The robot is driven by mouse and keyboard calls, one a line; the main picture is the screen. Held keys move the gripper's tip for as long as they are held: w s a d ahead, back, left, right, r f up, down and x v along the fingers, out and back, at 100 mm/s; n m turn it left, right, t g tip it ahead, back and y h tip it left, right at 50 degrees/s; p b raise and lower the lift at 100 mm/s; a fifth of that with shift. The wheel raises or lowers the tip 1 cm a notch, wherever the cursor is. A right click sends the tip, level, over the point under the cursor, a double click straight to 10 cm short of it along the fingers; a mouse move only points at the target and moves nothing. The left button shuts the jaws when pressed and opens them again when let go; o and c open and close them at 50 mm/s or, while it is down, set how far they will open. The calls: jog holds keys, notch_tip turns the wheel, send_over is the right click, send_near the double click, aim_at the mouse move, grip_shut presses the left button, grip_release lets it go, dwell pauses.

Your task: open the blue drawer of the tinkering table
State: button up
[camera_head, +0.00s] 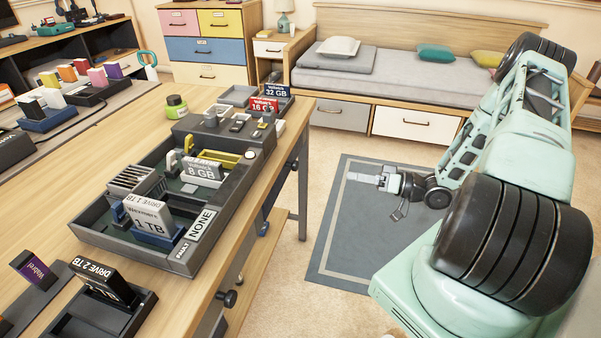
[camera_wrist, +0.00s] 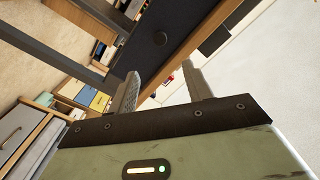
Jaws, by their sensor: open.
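The tinkering table (camera_head: 238,238) runs along the left, its drawer side facing my arm. A dark blue drawer front (camera_head: 283,187) shows steeply foreshortened under its far right edge. In the wrist view my gripper (camera_wrist: 162,82) is open and empty.
Another black knob (camera_head: 228,298) sticks out nearer on the table side. A grey parts tray (camera_head: 88,232) stands on the tabletop. A blue rug (camera_head: 340,262) covers clear floor beside the table. A bed (camera_head: 400,75) and a chest with coloured drawers (camera_head: 205,50) stand at the back.

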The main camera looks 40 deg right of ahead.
aim_at(297, 166)
jog(key=x, duration=1.5)
jog(key=shift+w+a+b, duration=0.2)
jog(key=shift+b, duration=0.15)
grip_shut()
